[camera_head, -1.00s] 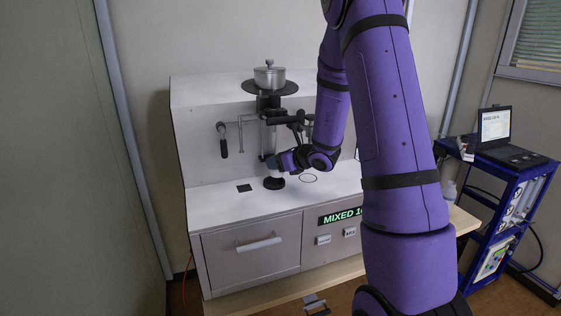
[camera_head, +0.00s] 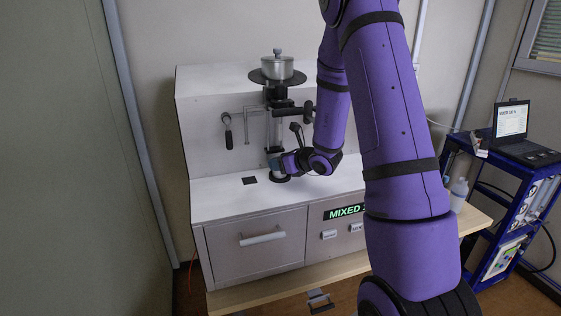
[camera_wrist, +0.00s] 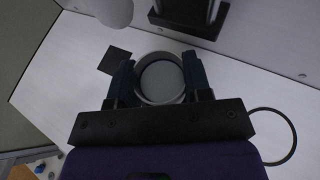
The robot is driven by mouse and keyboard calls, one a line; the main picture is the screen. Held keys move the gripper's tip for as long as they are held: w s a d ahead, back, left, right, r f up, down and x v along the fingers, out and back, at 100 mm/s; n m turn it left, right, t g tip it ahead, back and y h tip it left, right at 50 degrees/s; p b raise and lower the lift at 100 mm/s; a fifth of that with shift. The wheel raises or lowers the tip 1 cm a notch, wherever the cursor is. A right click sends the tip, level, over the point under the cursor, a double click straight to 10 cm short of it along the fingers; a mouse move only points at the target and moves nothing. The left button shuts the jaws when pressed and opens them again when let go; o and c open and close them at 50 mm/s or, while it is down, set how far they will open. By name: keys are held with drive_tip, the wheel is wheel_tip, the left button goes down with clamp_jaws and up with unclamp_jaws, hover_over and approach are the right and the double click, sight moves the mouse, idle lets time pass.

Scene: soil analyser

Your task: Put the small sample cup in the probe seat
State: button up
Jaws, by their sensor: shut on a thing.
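My gripper (camera_head: 276,164) is low over the analyser's white deck, its blue fingers shut on the small sample cup. In the wrist view, the round grey cup (camera_wrist: 161,80) sits between the two fingers (camera_wrist: 160,82), with its open top facing the camera. In the head view, the fingers mostly hide the cup. The black round probe seat (camera_head: 279,179) is on the deck directly below the fingers. I cannot tell whether the cup touches the seat.
A black square (camera_head: 250,181) lies on the deck left of the seat. A vertical black post assembly with a lidded metal pot (camera_head: 277,67) stands behind. A handled tool (camera_head: 228,135) hangs on the back panel. A circle outline (camera_wrist: 277,138) marks the deck at right.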

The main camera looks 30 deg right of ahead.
drive_tip(key=shift+f, duration=0.1)
drive_tip(key=o, duration=0.7)
drive_tip(key=shift+o, duration=0.2)
